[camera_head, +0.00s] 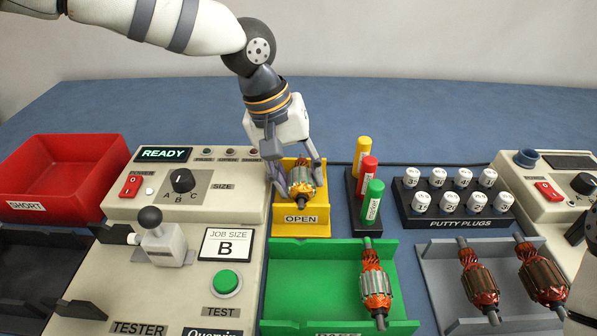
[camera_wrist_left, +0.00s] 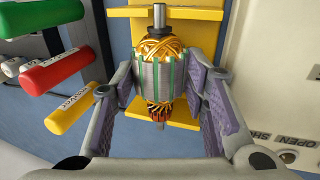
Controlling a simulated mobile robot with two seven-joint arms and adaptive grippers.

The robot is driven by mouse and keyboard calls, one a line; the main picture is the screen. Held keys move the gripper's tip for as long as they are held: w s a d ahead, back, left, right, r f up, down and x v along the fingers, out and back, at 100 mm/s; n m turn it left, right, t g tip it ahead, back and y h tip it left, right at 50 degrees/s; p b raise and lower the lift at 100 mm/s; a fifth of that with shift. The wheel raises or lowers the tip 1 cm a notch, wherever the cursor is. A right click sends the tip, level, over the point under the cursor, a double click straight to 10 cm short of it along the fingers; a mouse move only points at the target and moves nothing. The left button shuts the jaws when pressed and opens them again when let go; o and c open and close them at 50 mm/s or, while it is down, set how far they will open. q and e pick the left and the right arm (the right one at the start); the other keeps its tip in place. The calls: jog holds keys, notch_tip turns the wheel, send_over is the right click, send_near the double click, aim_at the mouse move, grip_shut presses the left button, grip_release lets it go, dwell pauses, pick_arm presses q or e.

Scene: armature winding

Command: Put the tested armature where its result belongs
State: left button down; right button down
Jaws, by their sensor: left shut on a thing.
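My left gripper (camera_head: 301,186) is shut on an armature (camera_head: 303,174) with copper-orange windings and a grey core. The armature is at the yellow OPEN holder (camera_head: 301,229). In the left wrist view, the fingers (camera_wrist_left: 160,84) flank the armature (camera_wrist_left: 157,72), which lies over the yellow holder (camera_wrist_left: 201,20); whether it rests fully on it I cannot tell. The red SHORT bin (camera_head: 60,206) is at the left. A green tray (camera_head: 310,249), its label cut off, holds one armature (camera_head: 374,285). The tester display (camera_head: 164,154) reads READY. My right gripper is out of view.
A grey tray (camera_head: 441,288) at the right holds two armatures. Yellow, red and green markers stand in a black rack (camera_head: 352,192) beside the yellow holder. A job card (camera_head: 227,244) shows B.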

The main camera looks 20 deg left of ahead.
pick_arm(q)
jog(key=c, duration=0.9)
grip_release()
jog(key=shift+o, duration=0.2)
jog(key=v, duration=1.2)
